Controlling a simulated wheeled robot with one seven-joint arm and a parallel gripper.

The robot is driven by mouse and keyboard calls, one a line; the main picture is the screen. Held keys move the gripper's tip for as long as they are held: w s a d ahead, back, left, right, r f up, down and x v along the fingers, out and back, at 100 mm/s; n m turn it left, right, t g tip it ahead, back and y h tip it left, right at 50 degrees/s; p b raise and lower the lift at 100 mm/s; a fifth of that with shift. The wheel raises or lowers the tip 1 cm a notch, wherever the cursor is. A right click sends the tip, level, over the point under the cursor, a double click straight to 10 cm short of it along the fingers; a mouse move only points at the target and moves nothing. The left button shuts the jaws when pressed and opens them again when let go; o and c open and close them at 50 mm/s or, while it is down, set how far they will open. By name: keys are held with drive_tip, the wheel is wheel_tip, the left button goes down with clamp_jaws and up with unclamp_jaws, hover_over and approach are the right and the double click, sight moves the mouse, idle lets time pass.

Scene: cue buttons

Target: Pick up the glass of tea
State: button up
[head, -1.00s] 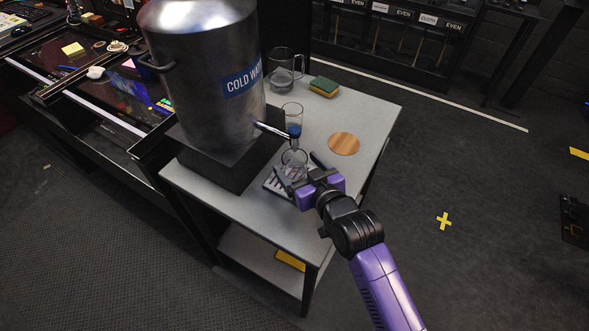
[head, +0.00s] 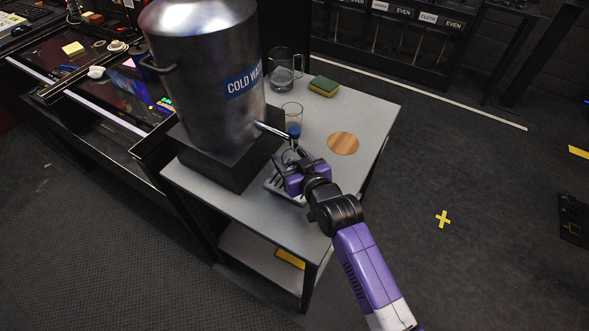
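A clear glass (head: 287,155) stands on the drip tray under the tap, mostly hidden by my gripper. I cannot see tea in it. My gripper (head: 291,163) is at this glass, its fingers close to or around the sides. Whether the fingers touch or grip it is not clear. A second clear glass (head: 292,112) stands behind the tap on the table, with something blue at its lower part, which may be the tap handle.
A metal urn (head: 200,80) labelled COLD WATER stands on a dark block (head: 226,170). The grey table (head: 372,105) also holds a glass jug (head: 284,70), a green-yellow sponge (head: 323,86) and a round wooden coaster (head: 343,143). The table's front right is clear.

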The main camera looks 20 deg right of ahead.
clamp_jaws()
drive_tip(key=shift+r, duration=0.25)
drive_tip(key=shift+r, duration=0.5)
drive_tip(key=shift+s+d+b, duration=0.2)
drive_tip(key=shift+s+b, duration=0.5)
drive_tip(key=shift+s, duration=3.75)
drive_tip(key=shift+s+d+b, duration=0.15)
drive_tip(key=shift+s+b, duration=0.55)
drive_tip(key=shift+s, duration=3.75)
